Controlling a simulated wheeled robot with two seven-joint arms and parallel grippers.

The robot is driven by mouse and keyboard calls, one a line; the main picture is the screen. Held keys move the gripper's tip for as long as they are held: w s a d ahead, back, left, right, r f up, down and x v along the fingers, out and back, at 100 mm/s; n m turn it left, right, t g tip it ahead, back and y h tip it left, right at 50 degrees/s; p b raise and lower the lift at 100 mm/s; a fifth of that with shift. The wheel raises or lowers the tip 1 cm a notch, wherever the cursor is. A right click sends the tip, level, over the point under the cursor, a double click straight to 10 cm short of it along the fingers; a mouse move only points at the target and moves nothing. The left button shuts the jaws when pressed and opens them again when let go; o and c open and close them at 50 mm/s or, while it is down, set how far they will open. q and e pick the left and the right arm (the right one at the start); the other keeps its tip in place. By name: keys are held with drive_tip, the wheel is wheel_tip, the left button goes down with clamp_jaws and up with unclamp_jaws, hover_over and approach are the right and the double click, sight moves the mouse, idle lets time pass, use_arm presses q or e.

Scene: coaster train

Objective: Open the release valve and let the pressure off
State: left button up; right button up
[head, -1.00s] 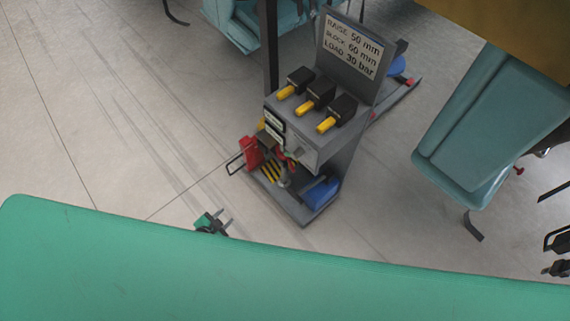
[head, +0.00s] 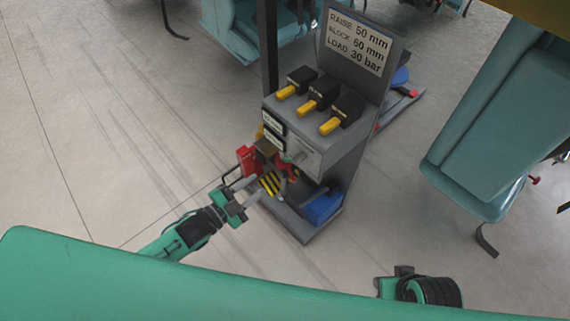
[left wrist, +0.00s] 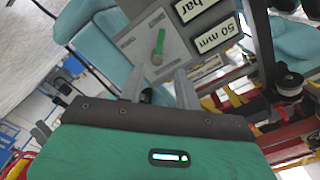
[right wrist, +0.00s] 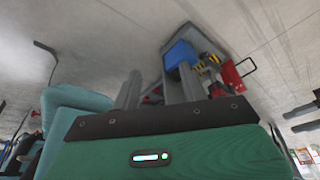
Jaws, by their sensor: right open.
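The grey cart (head: 338,142) stands in the middle of the head view. A small green-handled lever, which looks like the release valve, is on its front panel (head: 306,155). In the left wrist view this green lever (left wrist: 158,46) is plain, tilted slightly on the grey panel, just beyond my fingers. My left gripper (head: 243,204) is open and empty, low in front of the cart; its fingers (left wrist: 162,88) stand apart from the lever. My right gripper (right wrist: 158,90) is open and empty, pointing toward the cart; in the head view only its wrist shows, lower right.
Three yellow-handled levers (head: 311,106) are on the cart's top, below a sign (head: 356,44) reading RAISE 50 mm, BLOCK 60 mm, LOAD 30 bar. Two readouts show in the left wrist view; one reads 50 mm (left wrist: 218,34). A red jack-like part (head: 246,159) and teal seats (head: 493,130) stand nearby.

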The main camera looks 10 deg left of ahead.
sight(288, 161)
use_arm(q)
drive_tip(key=x, duration=1.2)
drive_tip(key=shift+d+b, duration=0.1)
drive_tip(key=shift+b, duration=0.3)
use_arm(e)
drive_tip(key=shift+v, duration=0.9)
use_arm(q)
clamp_jaws()
